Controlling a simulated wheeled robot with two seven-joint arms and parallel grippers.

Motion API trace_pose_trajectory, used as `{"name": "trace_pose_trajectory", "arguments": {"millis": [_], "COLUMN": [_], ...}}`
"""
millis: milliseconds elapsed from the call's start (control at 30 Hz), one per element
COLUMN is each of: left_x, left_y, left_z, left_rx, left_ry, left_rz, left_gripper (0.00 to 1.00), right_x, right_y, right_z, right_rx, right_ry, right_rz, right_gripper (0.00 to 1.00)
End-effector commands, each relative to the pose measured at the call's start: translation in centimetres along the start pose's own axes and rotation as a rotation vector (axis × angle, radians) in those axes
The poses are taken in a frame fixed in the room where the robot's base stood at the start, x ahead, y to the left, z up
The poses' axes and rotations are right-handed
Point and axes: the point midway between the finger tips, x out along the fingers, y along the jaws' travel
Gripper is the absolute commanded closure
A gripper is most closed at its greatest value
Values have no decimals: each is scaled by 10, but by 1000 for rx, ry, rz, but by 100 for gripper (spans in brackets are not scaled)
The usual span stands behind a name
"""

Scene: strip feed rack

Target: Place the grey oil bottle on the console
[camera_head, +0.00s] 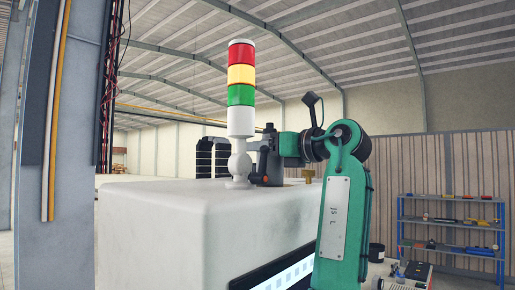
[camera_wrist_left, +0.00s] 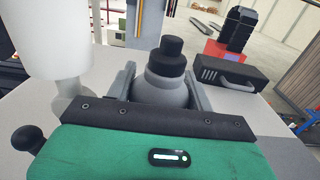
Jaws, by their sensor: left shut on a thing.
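The grey oil bottle (camera_wrist_left: 167,92) with a black cap stands roughly upright between the two fingers of my left gripper (camera_wrist_left: 160,84) in the left wrist view. The gripper is shut on it. In the head view my left gripper (camera_head: 265,166) is over the far part of the white console top (camera_head: 190,192), just right of the signal tower's base. The bottle's lower part is hidden by the gripper body, so I cannot tell whether it touches the console. My right gripper is not in view.
The signal tower (camera_head: 240,95) with red, yellow and green bands rises from the console, close beside the gripper. A small brass-coloured fitting (camera_head: 307,174) is to the right. A blue shelf rack (camera_head: 450,224) stands at far right. The near console top is clear.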

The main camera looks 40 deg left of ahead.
Motion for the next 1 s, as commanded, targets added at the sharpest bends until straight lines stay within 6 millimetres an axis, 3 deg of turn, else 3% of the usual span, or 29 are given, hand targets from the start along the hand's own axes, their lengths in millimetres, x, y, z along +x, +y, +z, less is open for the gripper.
{"name": "trace_pose_trajectory", "arguments": {"millis": [133, 167, 233, 267, 500, 667, 1000], "left_x": [0, 0, 0, 0, 0, -10, -79], "left_y": [1, 0, 0, 0, 0, -1, 0], "left_z": [1, 0, 0, 0, 0, -2, -3], "left_rx": [-1, 0, 0, 0, 0, 1, -1], "left_ry": [-1, 1, 1, 1, 1, 0, -1], "left_rz": [0, 0, 0, 0, 0, -2, -2], "left_gripper": [92, 41, 28, 25, 25, 25, 25], "right_x": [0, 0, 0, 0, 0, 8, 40], "right_y": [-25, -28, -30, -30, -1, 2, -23], "right_z": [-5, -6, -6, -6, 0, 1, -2], "right_rx": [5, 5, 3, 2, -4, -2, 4], "right_ry": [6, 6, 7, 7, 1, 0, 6], "right_rz": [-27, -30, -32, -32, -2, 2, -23], "right_gripper": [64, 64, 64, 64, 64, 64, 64]}}
